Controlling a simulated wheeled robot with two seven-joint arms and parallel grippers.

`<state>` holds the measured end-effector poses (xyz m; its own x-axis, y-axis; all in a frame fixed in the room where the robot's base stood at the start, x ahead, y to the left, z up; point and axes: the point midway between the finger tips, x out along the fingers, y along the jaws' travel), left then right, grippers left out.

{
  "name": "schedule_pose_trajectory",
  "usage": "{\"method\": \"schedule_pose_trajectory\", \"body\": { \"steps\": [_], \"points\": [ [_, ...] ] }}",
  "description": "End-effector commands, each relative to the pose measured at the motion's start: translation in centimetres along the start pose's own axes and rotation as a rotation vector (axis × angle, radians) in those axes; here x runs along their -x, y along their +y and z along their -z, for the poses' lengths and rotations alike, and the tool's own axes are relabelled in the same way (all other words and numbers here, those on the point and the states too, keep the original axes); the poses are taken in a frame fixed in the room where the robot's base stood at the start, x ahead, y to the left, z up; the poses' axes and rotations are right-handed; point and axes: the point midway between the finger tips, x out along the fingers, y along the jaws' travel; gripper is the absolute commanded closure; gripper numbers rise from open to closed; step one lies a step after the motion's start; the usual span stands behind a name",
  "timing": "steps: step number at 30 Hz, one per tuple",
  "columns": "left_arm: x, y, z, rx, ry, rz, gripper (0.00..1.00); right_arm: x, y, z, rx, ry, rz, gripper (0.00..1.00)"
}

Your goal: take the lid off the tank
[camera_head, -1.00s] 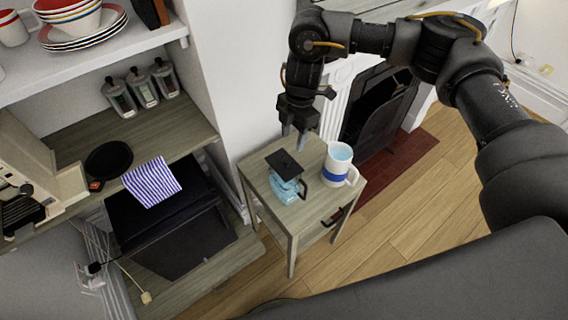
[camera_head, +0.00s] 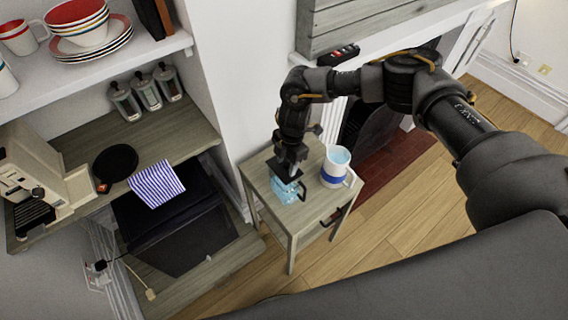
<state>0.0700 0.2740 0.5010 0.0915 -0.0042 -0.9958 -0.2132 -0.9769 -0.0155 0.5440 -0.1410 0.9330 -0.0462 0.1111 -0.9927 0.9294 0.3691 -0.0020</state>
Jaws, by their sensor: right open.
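The tank (camera_head: 286,194) is a small light-blue clear vessel with a dark side handle, standing on the small wooden table (camera_head: 291,220). Its flat dark lid (camera_head: 277,172) lies on top and is partly hidden by my right gripper. My right gripper (camera_head: 290,172) is right over the lid, pointing down, with its jaws open. I cannot tell whether the fingers touch the lid. My left gripper is not in view.
A wall rises behind the table. A shelf unit with a striped cloth (camera_head: 155,184) is on the left. Wooden floor lies open at the right.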

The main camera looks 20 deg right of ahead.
Motion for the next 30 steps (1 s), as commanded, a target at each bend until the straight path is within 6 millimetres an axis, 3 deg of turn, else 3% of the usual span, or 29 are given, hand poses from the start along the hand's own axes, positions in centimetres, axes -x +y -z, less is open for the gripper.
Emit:
{"method": "schedule_pose_trajectory", "body": {
  "steps": [10,21,30],
  "points": [
    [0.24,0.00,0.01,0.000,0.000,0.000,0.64,-0.89,0.01,-0.01,0.000,0.000,-0.001,0.54],
    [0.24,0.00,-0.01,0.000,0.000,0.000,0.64,-0.84,0.01,0.00,0.000,0.000,-0.001,1.00],
    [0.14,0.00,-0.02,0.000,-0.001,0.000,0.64,-0.59,0.05,0.03,0.001,0.001,-0.002,1.00]
  ]
}}
